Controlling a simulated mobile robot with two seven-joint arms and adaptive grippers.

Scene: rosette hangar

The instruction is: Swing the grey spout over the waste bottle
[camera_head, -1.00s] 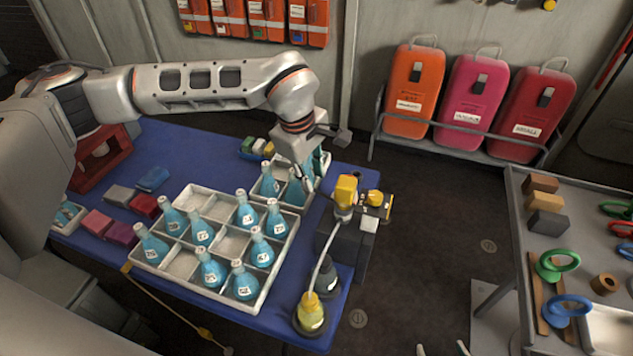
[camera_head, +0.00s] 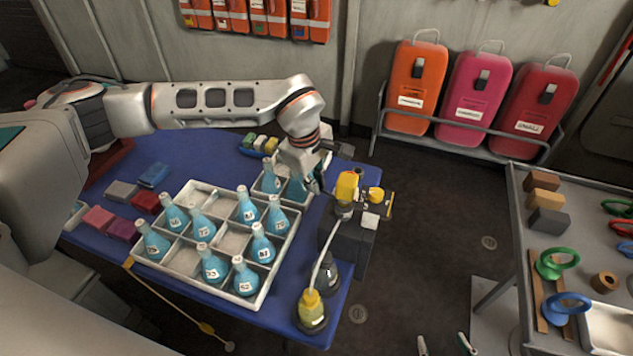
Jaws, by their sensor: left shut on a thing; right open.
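The yellow-headed pump unit (camera_head: 347,186) stands on a dark block at the table's right end. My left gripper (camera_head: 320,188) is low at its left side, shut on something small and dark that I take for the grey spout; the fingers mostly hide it. A pale tube runs down from the pump to a yellow-topped bottle (camera_head: 312,308) at the front corner. A dark bottle (camera_head: 331,274) stands just behind that one; I cannot read which is the waste bottle. My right gripper (camera_head: 444,346) shows only as two spread fingertips at the bottom edge, open and empty over the floor.
A white divided tray (camera_head: 262,287) of blue flasks fills the table front, with a smaller flask tray (camera_head: 302,201) close by my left gripper. Coloured blocks lie at left. A grey side table (camera_head: 514,215) stands right, with open floor between.

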